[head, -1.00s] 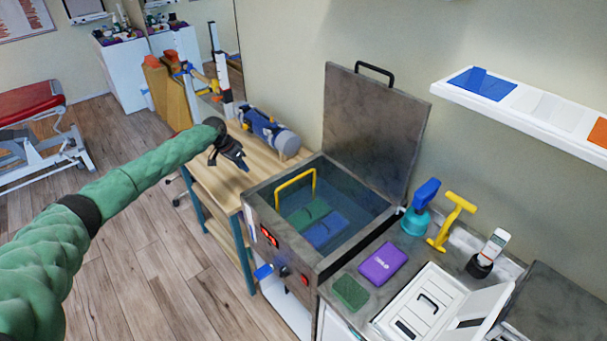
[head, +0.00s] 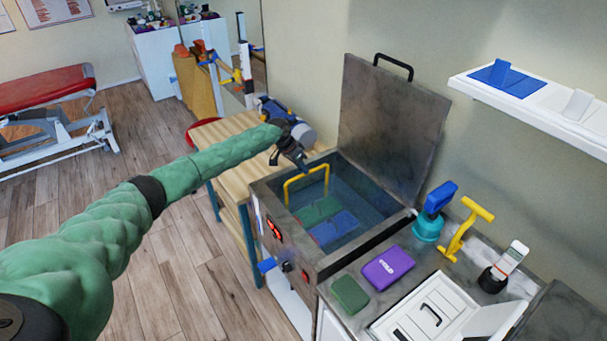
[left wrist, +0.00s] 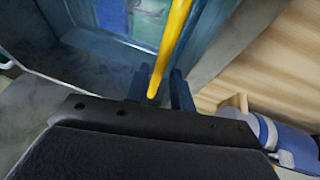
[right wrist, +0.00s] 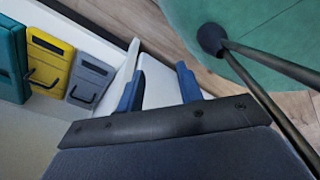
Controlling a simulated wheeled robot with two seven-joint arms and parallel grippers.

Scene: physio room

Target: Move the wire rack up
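The wire rack shows as a yellow handle (head: 306,174) standing up from the water in the open steel tank (head: 336,262). Its lower part is hidden under a green pack (head: 317,210) and a blue pack (head: 335,228). My left gripper (head: 290,164) is over the tank's far left side, at the top of the handle. In the left wrist view, the yellow handle (left wrist: 172,45) runs up between the two parted fingers (left wrist: 162,80); a firm grip does not show. My right gripper (right wrist: 158,85) is open and empty, outside the head view.
The tank lid (head: 390,125) stands open behind. A wooden table (head: 235,160) with a blue and grey roll is at left. A purple box (head: 388,267), a green block (head: 350,294) and a white case (head: 435,310) lie on the right counter. The right wrist view shows a teal stool (right wrist: 260,40).

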